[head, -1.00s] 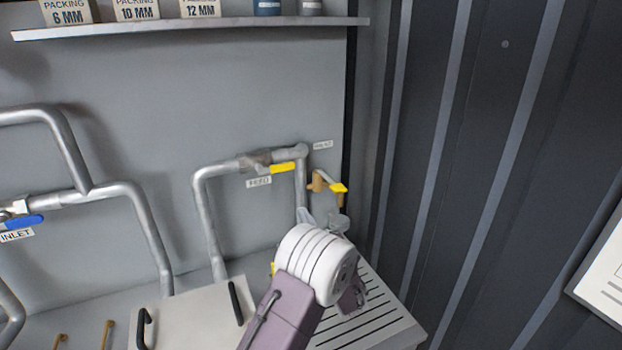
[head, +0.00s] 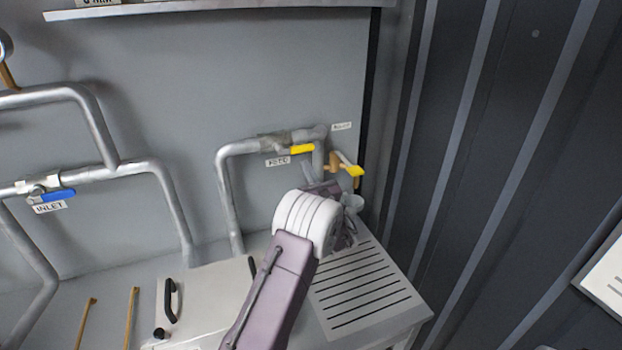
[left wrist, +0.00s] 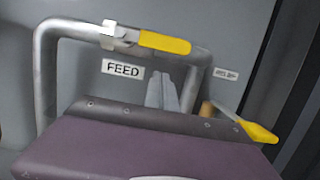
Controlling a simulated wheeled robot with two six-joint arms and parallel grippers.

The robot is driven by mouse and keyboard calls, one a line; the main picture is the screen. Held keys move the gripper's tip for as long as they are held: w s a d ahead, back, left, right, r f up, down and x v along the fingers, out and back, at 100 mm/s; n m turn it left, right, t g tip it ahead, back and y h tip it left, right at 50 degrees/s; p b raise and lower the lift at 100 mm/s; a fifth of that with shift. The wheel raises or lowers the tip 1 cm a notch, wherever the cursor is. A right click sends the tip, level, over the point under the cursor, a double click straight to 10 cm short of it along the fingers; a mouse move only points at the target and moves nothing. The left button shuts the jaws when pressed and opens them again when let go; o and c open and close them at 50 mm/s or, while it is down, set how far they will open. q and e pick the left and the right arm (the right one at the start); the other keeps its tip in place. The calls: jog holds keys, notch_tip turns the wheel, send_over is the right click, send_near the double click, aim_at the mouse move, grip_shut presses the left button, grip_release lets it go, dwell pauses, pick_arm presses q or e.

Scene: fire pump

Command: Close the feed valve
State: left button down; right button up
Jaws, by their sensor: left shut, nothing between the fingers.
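The feed valve sits on a grey pipe, with a yellow lever (head: 302,149) lying along the pipe's horizontal run. In the left wrist view the lever (left wrist: 165,42) points right from the valve body, above the FEED label (left wrist: 123,69). My left gripper (head: 308,173) is below the lever, close to the pipe's right-hand leg, and partly hidden by my own wrist in the head view. In the left wrist view its pale fingers (left wrist: 167,90) are together and empty, below the lever and apart from it in the picture. My right gripper is in neither view.
A brass tap with a yellow handle (head: 356,171) sticks out right of the feed pipe. A blue-handled inlet valve (head: 58,195) is at left. A slotted grey surface (head: 365,290) lies below, beside a ribbed dark wall (head: 480,150). A shelf (head: 220,10) runs above.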

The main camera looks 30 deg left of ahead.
aim_at(297, 150)
pick_arm(q)
notch_tip(297, 150, up, 2)
jog(key=shift+s+r+p, duration=0.15)
jog(key=shift+r+p, duration=0.1)
jog(key=shift+p, duration=0.05)
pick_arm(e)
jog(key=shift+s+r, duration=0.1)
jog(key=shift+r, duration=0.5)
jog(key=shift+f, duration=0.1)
